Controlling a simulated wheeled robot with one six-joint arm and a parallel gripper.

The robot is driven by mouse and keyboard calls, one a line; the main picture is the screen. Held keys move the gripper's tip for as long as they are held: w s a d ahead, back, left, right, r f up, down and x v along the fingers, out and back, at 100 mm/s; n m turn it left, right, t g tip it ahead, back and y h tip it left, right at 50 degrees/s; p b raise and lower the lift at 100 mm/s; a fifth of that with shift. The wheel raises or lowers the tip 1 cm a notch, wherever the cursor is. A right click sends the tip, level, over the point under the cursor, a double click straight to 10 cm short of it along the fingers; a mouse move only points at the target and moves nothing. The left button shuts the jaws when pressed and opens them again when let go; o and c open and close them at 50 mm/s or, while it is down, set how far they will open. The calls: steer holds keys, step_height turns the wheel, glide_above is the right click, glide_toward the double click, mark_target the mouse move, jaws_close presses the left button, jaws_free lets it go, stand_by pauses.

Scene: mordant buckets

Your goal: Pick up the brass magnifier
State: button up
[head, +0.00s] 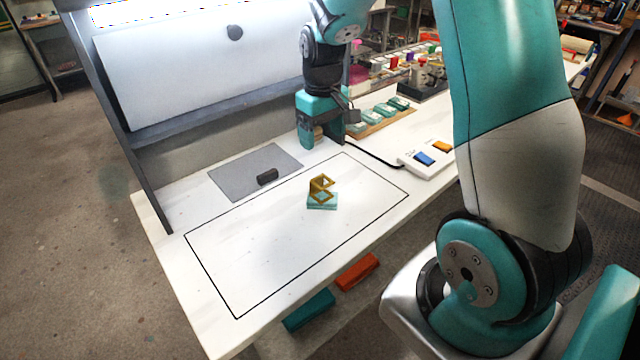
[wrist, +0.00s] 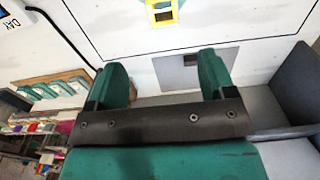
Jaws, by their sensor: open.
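The brass magnifier (head: 320,184) is a folded, angular yellow-gold frame. It stands on a small teal base (head: 322,201) inside the black outlined rectangle on the white table. In the wrist view the magnifier (wrist: 162,13) shows at the top edge, partly cut off. My gripper (head: 322,142) is over the back of the table, behind the magnifier and apart from it. In the wrist view the two teal fingers of my gripper (wrist: 165,75) are spread wide with nothing between them. A small tan thing shows by the fingers in the head view; I cannot tell what it is.
A dark block (head: 267,176) lies on a grey mat (head: 235,180) left of the magnifier. A white box with blue and orange buttons (head: 428,159) is at right. Teal pieces (head: 383,110) lie on a wooden board behind it. A tilted white panel (head: 205,65) rises at back left.

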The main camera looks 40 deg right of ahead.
mark_target(322, 181)
step_height(322, 181, down, 10)
steer(key=shift+a+r+p, duration=0.1)
steer(key=shift+r+p, duration=0.15)
steer(key=shift+p, duration=0.75)
steer(key=shift+s+a+f+p, duration=0.15)
steer(key=shift+f+p, duration=0.45)
steer(key=shift+f, duration=0.8)
steer(key=shift+s+f+p, duration=0.1)
steer(key=shift+f+p, duration=0.45)
steer(key=shift+f, duration=0.8)
steer(key=c, duration=1.1)
